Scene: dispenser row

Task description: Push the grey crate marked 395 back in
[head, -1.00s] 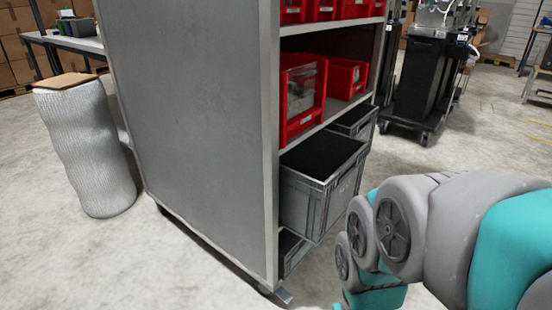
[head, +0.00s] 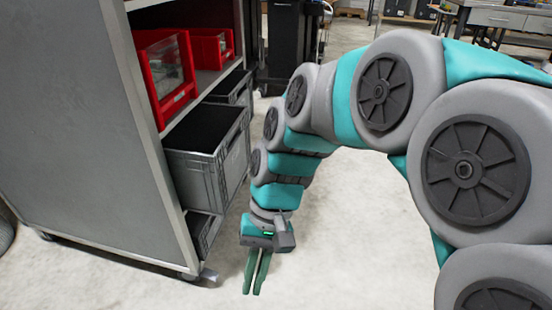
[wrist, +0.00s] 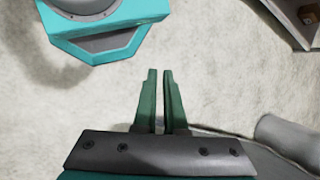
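A grey crate (head: 222,160) juts out of the shelf's lower level in the head view, its top open and its inside dark. Its marking is too small to read, so I cannot confirm 395. My gripper (head: 253,291) points down in front of the shelf, to the right of and lower than the crate, apart from it. The wrist view shows the two green fingers (wrist: 160,72) close together with a narrow gap and nothing between them. The crate is not clearly visible in the wrist view.
The shelf's grey side panel (head: 75,120) stands at left on casters. Another grey crate (head: 203,232) sits below, and one (head: 232,88) behind. Red bins (head: 165,75) are above. A black cart (head: 285,45) stands farther back. The floor right of my gripper is clear.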

